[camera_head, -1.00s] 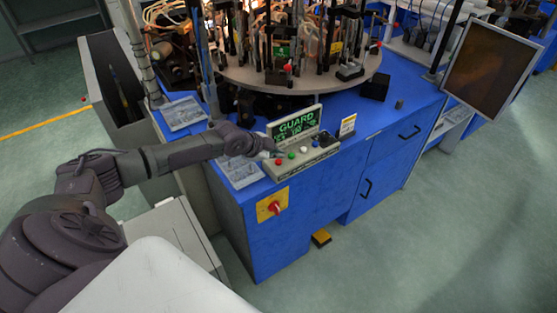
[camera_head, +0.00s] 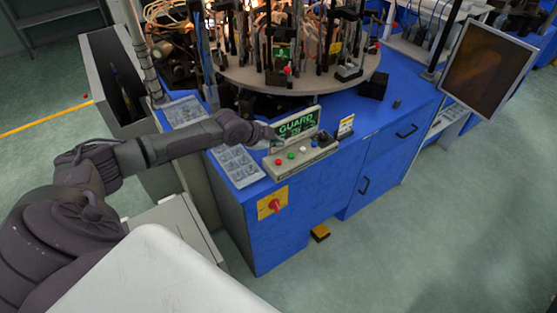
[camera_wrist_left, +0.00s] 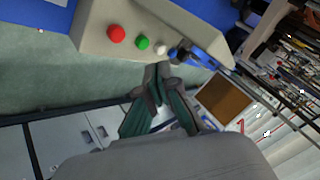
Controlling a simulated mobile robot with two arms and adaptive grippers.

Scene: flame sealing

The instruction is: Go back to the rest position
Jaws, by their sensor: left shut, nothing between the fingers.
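My left gripper (camera_head: 270,139) is shut and empty. In the head view it is just above the control box (camera_head: 290,168), in front of the left part of the green "GUARD" screen (camera_head: 296,124). In the left wrist view my left gripper (camera_wrist_left: 158,72) shows with its fingertips together, by the row of red button (camera_wrist_left: 116,34), green button (camera_wrist_left: 143,43) and white button (camera_wrist_left: 160,48). No contact with a button is clear. My right gripper is in neither view.
The round machine table (camera_head: 300,85) with many fixtures stands behind the box on the blue cabinet (camera_head: 300,215). A monitor (camera_head: 487,65) hangs at the right. A grey parts tray (camera_head: 238,165) lies left of the box. The floor at right is free.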

